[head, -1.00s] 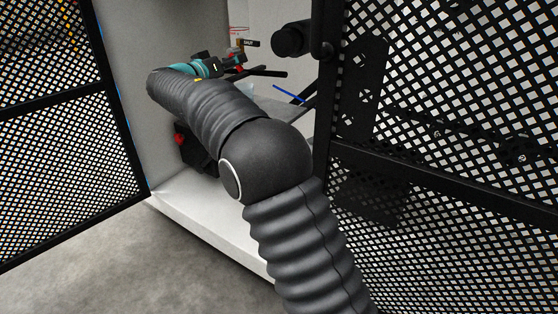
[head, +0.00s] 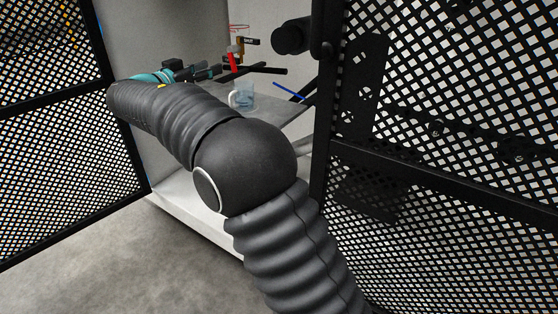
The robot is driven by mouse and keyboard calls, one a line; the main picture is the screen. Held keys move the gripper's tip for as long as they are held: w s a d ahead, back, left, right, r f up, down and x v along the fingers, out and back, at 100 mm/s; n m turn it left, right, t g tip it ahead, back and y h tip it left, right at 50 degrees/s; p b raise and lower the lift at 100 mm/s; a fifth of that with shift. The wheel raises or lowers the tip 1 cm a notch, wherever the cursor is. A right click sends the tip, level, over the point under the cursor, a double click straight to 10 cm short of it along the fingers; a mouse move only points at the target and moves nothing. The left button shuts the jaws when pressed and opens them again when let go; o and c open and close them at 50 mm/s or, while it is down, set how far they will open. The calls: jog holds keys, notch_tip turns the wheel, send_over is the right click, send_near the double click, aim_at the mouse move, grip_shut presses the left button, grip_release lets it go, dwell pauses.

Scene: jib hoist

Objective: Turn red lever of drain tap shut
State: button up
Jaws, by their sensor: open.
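The red lever (head: 232,62) shows small in the head view, hanging downward and slightly tilted below the brass-coloured drain tap (head: 240,46). A dark label (head: 251,41) that seems to read SHUT is beside the tap. My gripper (head: 212,71), at the end of my teal-ringed wrist, is open and just left of the lever. A small gap seems to lie between them, but contact is hard to judge at this size. My gripper holds nothing that I can see.
A clear mug (head: 243,97) with bluish contents stands on a grey shelf (head: 275,112) below the tap. A blue stick (head: 290,92) lies to its right. A dark bar (head: 264,69) is right of the lever. Black mesh doors (head: 440,160) flank the opening on both sides.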

jog(key=v, duration=0.5)
jog(key=s+d+f+n+g+y, duration=0.3)
jog(key=s+d+f, duration=0.4)
jog(key=d, duration=0.3)
jog(key=s+d+f+n+g+y+p, duration=0.1)
jog(key=s+d+f+n+g+y, duration=0.2)
jog(key=s+d+f+n+g, duration=0.3)
jog(key=shift+s+d+f+n+y+p, duration=0.35)
jog(key=shift+s+d+n, duration=0.35)
jog(key=shift+s+d, duration=1.3)
